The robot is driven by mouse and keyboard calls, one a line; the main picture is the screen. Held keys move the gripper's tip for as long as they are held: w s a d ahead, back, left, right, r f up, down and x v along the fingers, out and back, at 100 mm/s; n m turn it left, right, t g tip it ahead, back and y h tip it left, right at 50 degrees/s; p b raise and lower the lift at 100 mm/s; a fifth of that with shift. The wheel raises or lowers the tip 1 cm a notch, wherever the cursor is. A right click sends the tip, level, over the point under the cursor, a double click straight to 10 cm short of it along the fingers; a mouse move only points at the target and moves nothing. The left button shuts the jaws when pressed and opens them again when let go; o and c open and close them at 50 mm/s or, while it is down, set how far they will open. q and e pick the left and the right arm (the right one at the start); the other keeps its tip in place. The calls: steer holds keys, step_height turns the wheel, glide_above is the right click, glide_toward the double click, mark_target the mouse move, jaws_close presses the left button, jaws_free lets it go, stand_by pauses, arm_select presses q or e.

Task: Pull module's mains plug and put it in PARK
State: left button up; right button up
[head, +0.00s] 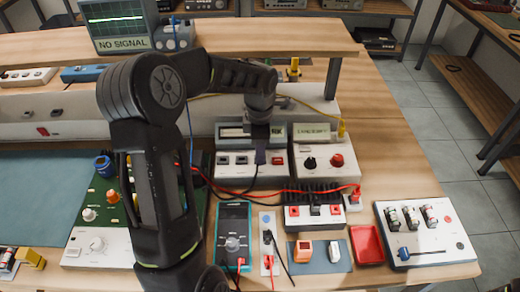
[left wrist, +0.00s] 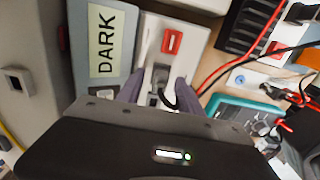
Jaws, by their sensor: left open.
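A black mains plug (left wrist: 160,76) with a black cord sits on a white socket panel (left wrist: 185,62), just below a red switch (left wrist: 172,41). My left gripper (left wrist: 158,92) is open, its two purple-grey fingers on either side of the plug; I cannot tell whether they touch it. In the head view my left gripper (head: 261,153) points down at the white socket box (head: 235,175), and its fingers hide the plug. Empty-looking sockets (head: 232,160) show left of the gripper. My right gripper is not in view.
A teal multimeter (head: 233,235), a black finned unit (head: 312,200) with red leads, a red tray (head: 367,245) and a white panel (head: 425,235) stand in front. A raised shelf (head: 270,37) is behind. A green board (head: 95,210) lies left.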

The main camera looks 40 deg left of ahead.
arm_select(q)
steer(key=shift+r, duration=0.1)
step_height(320, 180, up, 8)
steer(key=p, duration=0.4)
steer(key=shift+p, duration=0.3)
steer(key=shift+f, duration=0.2)
steer(key=shift+r, duration=0.1)
steer(key=shift+r+p, duration=1.3)
steer(key=shift+r, duration=1.1)
